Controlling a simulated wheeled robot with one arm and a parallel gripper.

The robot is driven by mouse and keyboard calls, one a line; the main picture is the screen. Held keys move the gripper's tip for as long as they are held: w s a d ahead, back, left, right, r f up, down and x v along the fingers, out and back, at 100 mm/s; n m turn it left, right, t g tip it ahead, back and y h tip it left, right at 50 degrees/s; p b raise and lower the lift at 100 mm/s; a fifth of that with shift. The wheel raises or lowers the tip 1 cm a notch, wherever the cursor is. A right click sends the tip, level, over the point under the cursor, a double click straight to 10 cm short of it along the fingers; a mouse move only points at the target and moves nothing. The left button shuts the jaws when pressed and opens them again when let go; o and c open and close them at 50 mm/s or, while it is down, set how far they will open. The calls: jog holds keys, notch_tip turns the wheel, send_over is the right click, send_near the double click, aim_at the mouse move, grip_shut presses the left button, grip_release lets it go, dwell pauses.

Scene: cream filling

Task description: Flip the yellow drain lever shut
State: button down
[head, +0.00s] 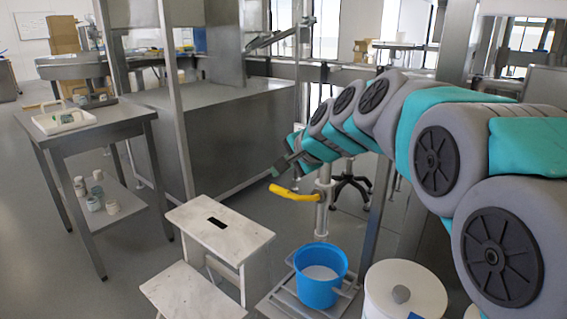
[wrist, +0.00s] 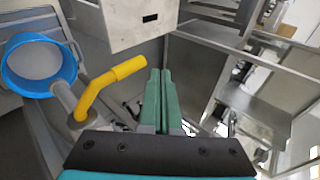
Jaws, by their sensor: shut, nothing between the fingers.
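The yellow drain lever (head: 294,194) sits on a vertical metal drain pipe (head: 322,210) and points to the left in the head view. In the wrist view the lever (wrist: 108,86) is bent, its thick grip end reaching close to the left side of my fingers. My gripper (head: 284,166) is shut and empty, a little above the lever in the head view. In the wrist view my green fingers (wrist: 159,100) are pressed together. I cannot tell whether they touch the lever. A blue bucket (head: 320,275) with white contents stands below the pipe; it also shows in the wrist view (wrist: 70,68).
A white step stool (head: 218,228) stands left of the bucket. A lidded white container (head: 404,290) stands right of it. A metal table (head: 85,130) with a tray and small jars is at the left. The floor between table and stool is clear.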

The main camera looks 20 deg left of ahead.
aim_at(274, 190)
jog(key=shift+w+a+f, duration=0.2)
jog(key=shift+a+f, duration=0.2)
jog(key=shift+f, duration=0.3)
jog(key=shift+w+a+f, duration=0.15)
jog(key=shift+a+f, duration=0.25)
jog(key=shift+f, duration=0.25)
